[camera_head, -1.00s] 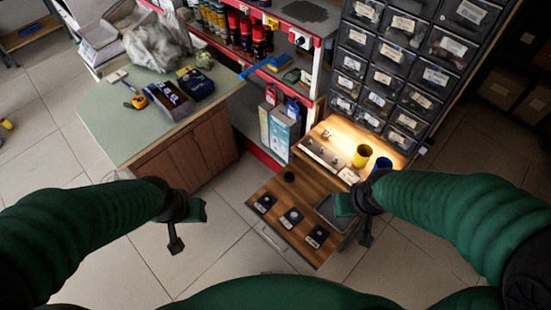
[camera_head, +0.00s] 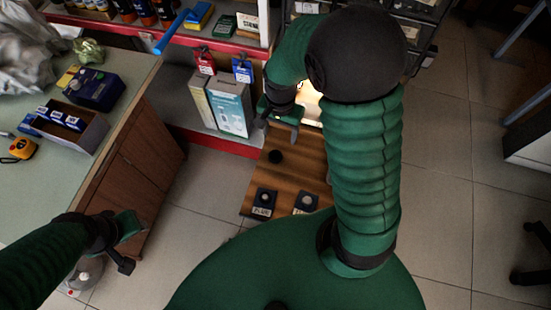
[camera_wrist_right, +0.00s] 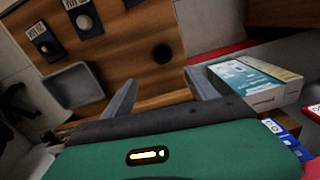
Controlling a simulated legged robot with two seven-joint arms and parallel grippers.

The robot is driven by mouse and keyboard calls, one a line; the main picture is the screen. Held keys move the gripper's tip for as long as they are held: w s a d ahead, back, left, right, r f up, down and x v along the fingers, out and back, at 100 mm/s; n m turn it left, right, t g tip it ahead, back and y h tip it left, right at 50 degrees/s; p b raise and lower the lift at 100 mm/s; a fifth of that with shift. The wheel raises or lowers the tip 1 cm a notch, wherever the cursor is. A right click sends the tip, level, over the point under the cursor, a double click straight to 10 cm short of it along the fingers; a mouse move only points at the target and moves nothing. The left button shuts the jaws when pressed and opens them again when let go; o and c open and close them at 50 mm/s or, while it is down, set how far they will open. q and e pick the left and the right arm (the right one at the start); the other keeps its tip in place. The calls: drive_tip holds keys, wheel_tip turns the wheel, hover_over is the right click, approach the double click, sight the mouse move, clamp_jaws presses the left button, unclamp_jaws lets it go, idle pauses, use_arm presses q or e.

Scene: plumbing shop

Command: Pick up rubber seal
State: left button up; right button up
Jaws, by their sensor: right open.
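The rubber seal looks like a small black round piece (camera_head: 275,156) lying on the brown wooden board (camera_head: 290,175). It also shows in the right wrist view (camera_wrist_right: 162,53), beyond the fingertips and roughly between them. My right gripper (camera_head: 281,122) is just behind the seal in the head view, apart from it. In the right wrist view its two fingers (camera_wrist_right: 162,88) are spread with nothing between them. My left gripper (camera_head: 127,246) hangs beside the green-topped counter at lower left, far from the seal; its jaw opening is not clear.
Dark labelled cards with round pieces (camera_head: 264,202) lie on the board's front part. A grey tray (camera_wrist_right: 75,87) sits on it too. Boxes (camera_head: 229,106) stand on the shelf to the left. The counter (camera_head: 120,78) holds a blue box and tape measure.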

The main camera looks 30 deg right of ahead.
drive_tip(key=b, duration=0.2)
hover_over(275, 157)
drive_tip(key=f, duration=0.4)
drive_tip(key=d+f, duration=0.1)
drive_tip(key=f, duration=0.1)
drive_tip(key=shift+f, duration=0.15)
drive_tip(key=shift+d+f, duration=0.2)
drive_tip(key=shift+f, duration=0.45)
drive_tip(key=f+b, duration=0.1)
drive_tip(key=f, duration=0.1)
drive_tip(key=a+f+b, duration=0.1)
drive_tip(key=f, duration=0.1)
drive_tip(key=shift+s+a+f, duration=0.1)
drive_tip(key=shift+f, duration=0.05)
drive_tip(key=shift+a+f, duration=0.1)
drive_tip(key=shift+a, duration=0.05)
drive_tip(key=c, duration=1.4)
use_arm(q)
drive_tip(key=x, duration=0.3)
drive_tip(key=s+x, duration=0.1)
drive_tip(key=x, duration=0.1)
drive_tip(key=shift+a, duration=0.2)
drive_tip(key=shift+w, duration=0.1)
use_arm(e)
drive_tip(key=shift+r, duration=0.25)
